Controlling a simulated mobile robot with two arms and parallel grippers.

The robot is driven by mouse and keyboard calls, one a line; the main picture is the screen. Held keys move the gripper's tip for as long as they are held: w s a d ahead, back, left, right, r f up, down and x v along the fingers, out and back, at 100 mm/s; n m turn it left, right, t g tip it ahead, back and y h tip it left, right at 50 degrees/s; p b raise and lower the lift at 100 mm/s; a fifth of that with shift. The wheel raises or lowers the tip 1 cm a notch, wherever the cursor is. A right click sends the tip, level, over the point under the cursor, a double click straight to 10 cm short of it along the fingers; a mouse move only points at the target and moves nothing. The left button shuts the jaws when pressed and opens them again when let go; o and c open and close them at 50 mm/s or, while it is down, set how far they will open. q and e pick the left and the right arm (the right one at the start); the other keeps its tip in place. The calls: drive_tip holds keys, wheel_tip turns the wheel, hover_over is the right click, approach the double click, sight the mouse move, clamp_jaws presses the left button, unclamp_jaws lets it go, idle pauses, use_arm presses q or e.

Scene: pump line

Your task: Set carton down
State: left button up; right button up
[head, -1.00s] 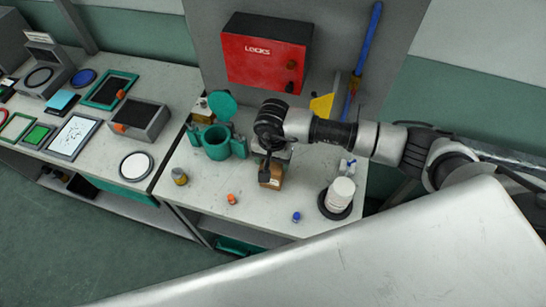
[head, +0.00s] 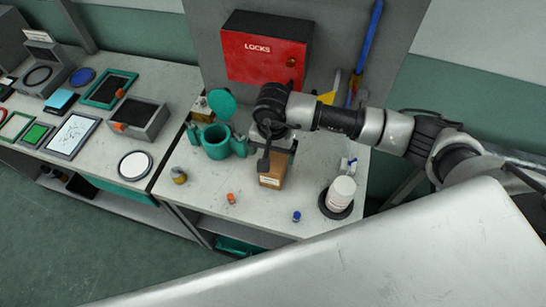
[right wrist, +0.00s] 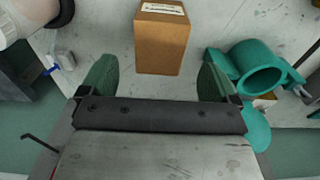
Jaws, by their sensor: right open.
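In the right wrist view the carton (right wrist: 162,42) stands ahead of and between the two green fingertips, with clear gaps to both. My right gripper (head: 266,157) is open and empty, just behind and above the carton. In the right wrist view my right gripper (right wrist: 160,80) shows its fingers spread wide. The gripper partly hides the carton's top in the head view. My left gripper is not in view.
The green pump body (head: 217,142) with its raised lid stands left of the carton. A white jar (head: 341,192) on a dark round base stands to the right. An orange cap (head: 231,198) and a blue cap (head: 297,216) lie near the front edge. A red locks box (head: 265,52) hangs behind.

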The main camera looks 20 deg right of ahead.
wheel_tip(320, 180, up, 8)
drive_tip(key=b, duration=0.1)
drive_tip(key=shift+r, duration=0.15)
drive_tip(key=shift+s, duration=0.1)
idle(0.4)
